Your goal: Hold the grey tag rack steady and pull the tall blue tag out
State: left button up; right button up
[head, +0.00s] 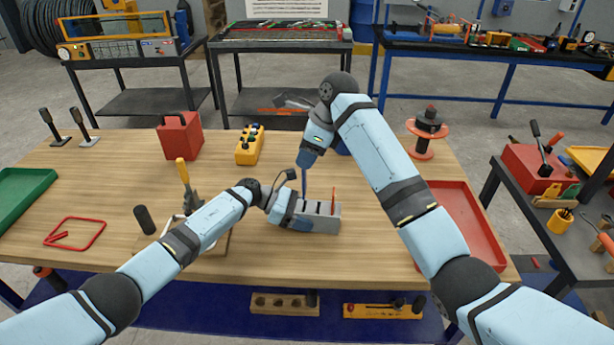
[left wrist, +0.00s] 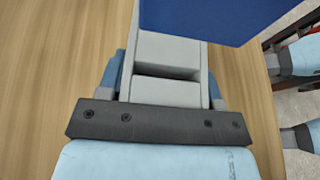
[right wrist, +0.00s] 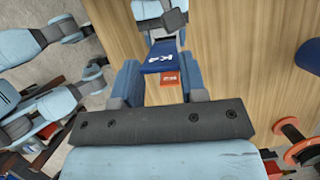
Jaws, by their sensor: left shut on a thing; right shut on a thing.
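The grey tag rack (head: 325,222) stands on the wooden table, and it fills the middle of the left wrist view (left wrist: 166,92). My left gripper (head: 296,218) is shut on the rack's left end, one finger on each side. The tall blue tag (head: 304,183) stands upright above the rack; its lettered face shows in the right wrist view (right wrist: 163,57). My right gripper (head: 307,164) is shut on the tag's upper part, above the rack. Whether the tag's lower edge is in its slot I cannot tell. A red tag (head: 333,199) stands in the rack's right part.
A red tray (head: 455,215) lies right of the rack, partly behind my right arm. A yellow control box (head: 249,146), a red box (head: 180,136) and a red spool (head: 425,135) stand farther back.

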notch_tip(320, 180, up, 8)
jog(key=shift+r, duration=0.2)
pick_arm(q)
jog(key=o, duration=1.1)
jog(key=shift+c, duration=0.2)
